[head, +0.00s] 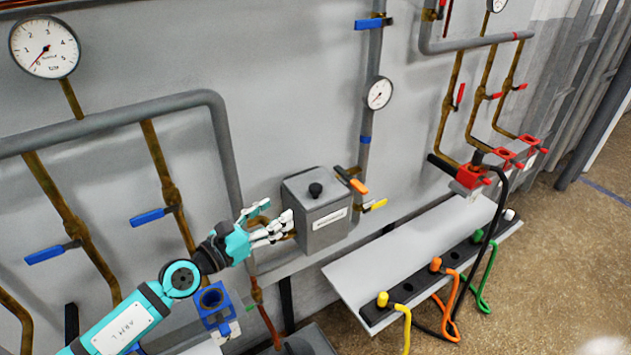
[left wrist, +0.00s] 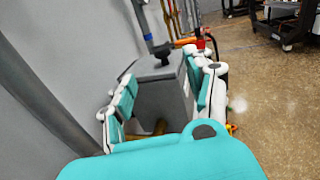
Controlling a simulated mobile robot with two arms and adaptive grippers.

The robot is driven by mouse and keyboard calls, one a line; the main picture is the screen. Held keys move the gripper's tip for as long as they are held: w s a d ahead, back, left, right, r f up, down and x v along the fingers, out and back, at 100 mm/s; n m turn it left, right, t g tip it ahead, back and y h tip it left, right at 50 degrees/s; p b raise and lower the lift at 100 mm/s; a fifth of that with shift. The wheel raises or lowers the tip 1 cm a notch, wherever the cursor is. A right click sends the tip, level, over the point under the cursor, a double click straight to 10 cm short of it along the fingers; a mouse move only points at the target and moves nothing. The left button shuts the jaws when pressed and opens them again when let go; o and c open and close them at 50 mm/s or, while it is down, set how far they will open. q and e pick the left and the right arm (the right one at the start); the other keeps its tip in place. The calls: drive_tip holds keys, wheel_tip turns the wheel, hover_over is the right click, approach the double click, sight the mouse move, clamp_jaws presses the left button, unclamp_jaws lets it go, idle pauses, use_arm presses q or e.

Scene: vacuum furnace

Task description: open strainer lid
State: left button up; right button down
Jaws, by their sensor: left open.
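The strainer is a grey box (head: 318,218) with a label on its front, fixed at the wall pipes in the middle of the head view. Its lid (head: 303,186) is on top, looks closed and carries a black knob (head: 315,190). My left gripper (head: 275,226) is at the left side of the box, with its white and teal fingers spread. In the left wrist view the box (left wrist: 165,100) stands between the open fingers, with the black knob (left wrist: 162,52) above them. I cannot tell whether any finger touches the box. My right gripper is not in view.
Orange (head: 357,186) and yellow (head: 377,204) valve handles stick out right of the box. A blue fitting (head: 215,303) sits below my left wrist. A light shelf (head: 350,275) with coloured hoses is at lower right. Pipes and gauges line the wall.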

sight(311, 190)
use_arm(q)
drive_tip(key=x, duration=1.2)
drive_tip(key=shift+w+d+f, duration=0.1)
drive_tip(key=shift+f, duration=0.05)
drive_tip(key=shift+w+d, duration=0.4)
drive_tip(key=shift+w, duration=0.05)
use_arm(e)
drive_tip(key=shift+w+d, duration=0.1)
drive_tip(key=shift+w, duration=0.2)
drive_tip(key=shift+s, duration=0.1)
use_arm(q)
drive_tip(key=shift+c, duration=0.7)
clamp_jaws()
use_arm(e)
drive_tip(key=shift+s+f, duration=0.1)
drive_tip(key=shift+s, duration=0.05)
use_arm(q)
drive_tip(key=shift+w+d+f, duration=0.1)
drive_tip(key=shift+w+f, duration=0.05)
drive_tip(key=shift+f, duration=0.05)
